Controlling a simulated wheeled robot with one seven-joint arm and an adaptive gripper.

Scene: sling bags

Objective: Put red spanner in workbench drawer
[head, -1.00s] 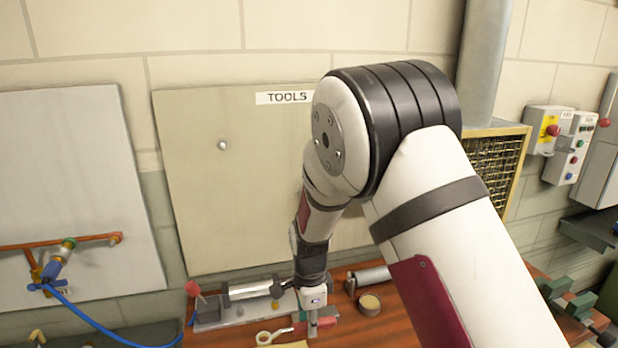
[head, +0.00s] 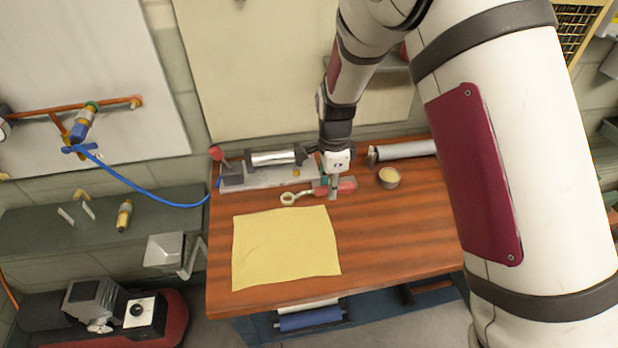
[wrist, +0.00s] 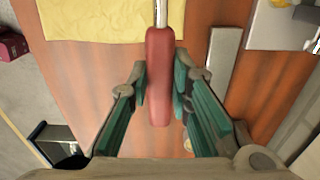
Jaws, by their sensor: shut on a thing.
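The red spanner has a red handle and a pale ring end (head: 289,199). In the wrist view its red handle (wrist: 160,75) lies between the green fingers of my gripper (wrist: 162,88), which is shut on it. In the head view my gripper (head: 332,190) is low over the back middle of the workbench (head: 400,240); I cannot tell whether the spanner touches the top. Below the bench's front edge, an open drawer (head: 310,318) shows in part, with a blue roll and a white roll in or over it.
A yellow cloth (head: 285,245) lies on the bench in front of the spanner. A metal fixture with a cylinder (head: 275,158) stands behind it. A round tin (head: 389,177) and a grey tube (head: 405,150) are to the right. The bench's right front is clear.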

